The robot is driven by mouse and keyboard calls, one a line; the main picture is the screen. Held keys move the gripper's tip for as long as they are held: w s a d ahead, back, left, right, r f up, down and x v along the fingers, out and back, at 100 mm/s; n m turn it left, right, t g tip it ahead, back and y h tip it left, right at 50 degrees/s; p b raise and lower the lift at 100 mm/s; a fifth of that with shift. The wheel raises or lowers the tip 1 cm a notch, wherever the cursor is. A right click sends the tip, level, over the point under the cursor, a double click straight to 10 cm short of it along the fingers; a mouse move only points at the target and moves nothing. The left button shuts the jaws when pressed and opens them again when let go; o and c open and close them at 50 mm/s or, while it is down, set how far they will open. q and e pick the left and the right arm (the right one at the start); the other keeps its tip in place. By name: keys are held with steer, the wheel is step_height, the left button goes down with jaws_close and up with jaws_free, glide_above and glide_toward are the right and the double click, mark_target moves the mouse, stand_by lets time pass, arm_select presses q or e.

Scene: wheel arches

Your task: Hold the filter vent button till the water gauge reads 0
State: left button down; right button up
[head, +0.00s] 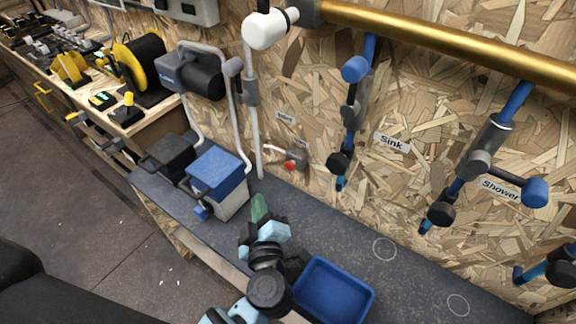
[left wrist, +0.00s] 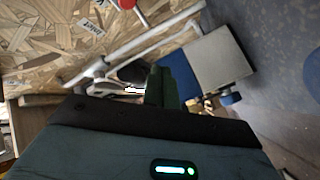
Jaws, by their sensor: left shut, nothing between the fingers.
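My left gripper (head: 259,207) is shut and empty, its green fingers together above the grey bench. It is just right of a white box with a blue lid (head: 217,170); contact cannot be told. The fingers also show in the left wrist view (left wrist: 166,86), beside the box (left wrist: 220,62). A small red knob (head: 289,166) sits on a grey fitting low on the wall, beyond the fingertips; part of a red piece shows in the left wrist view (left wrist: 127,4). I cannot tell which part is the vent button, and no gauge reading is legible. My right gripper is not in view.
A blue tray (head: 333,290) stands on the bench right of my left wrist. Blue pipes with valves hang by the Sink label (head: 393,143) and Shower label (head: 500,190). A white pipe (head: 254,130) runs down the wall. The bench (head: 400,278) is clear right of the tray.

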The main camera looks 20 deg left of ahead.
mark_target(290, 166)
arm_select(q)
steer(key=w+d+b, duration=0.3)
steer(key=w, duration=0.5)
steer(key=shift+w+b, duration=0.15)
steer(key=shift+b, duration=0.2)
stand_by(0.4)
steer(key=shift+w, duration=0.15)
stand_by(1.4)
steer(key=shift+w+d+p, duration=0.1)
steer(key=shift+w+p, duration=0.15)
steer(key=shift+p, duration=0.05)
steer(key=shift+w+d, duration=0.2)
steer(key=shift+w, duration=0.25)
stand_by(4.2)
